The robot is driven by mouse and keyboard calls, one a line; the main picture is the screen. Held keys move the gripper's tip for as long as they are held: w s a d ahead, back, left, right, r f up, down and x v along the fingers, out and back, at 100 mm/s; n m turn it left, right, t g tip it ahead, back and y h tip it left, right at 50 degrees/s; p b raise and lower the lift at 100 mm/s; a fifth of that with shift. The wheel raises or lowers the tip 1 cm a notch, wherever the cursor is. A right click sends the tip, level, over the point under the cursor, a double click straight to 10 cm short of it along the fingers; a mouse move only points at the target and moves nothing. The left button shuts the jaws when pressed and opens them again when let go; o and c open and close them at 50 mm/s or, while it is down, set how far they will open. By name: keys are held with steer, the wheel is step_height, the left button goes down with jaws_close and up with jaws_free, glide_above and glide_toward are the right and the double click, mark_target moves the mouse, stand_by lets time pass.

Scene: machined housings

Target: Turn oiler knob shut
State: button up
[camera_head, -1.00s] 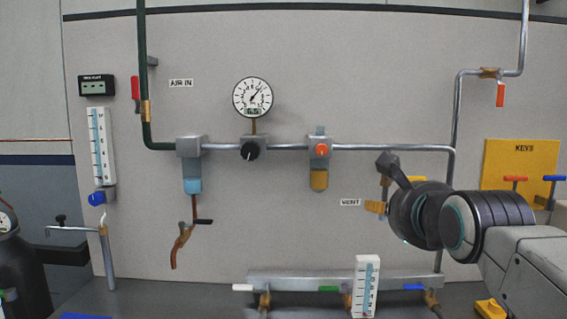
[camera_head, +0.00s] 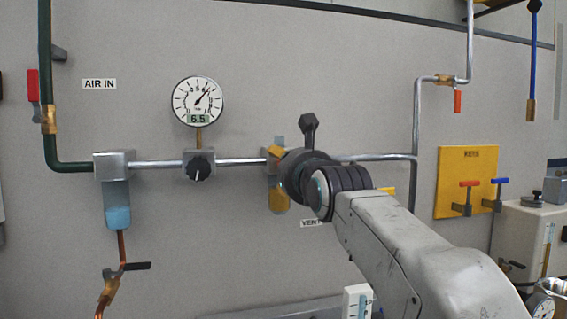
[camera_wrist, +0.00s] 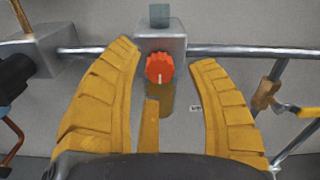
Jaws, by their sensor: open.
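The oiler knob (camera_wrist: 160,67) is a red-orange round knob with a white mark pointing down. It sits on the front of a grey oiler block (camera_wrist: 174,38) with an amber bowl (camera_wrist: 166,97) beneath. My gripper (camera_wrist: 164,55) has its yellow fingers spread, one on each side of the knob, with gaps between fingers and knob. In the head view my gripper and wrist cover the knob; part of the amber bowl (camera_head: 279,200) shows below them.
A black regulator knob (camera_head: 199,166) and round gauge (camera_head: 198,101) are left of the oiler. A steel pipe (camera_head: 232,162) runs along the panel. A yellow key board (camera_head: 466,205) hangs at right. A brass valve (camera_wrist: 265,93) is right of the fingers.

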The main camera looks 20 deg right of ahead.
steer(key=shift+w, duration=1.2)
jaws_close()
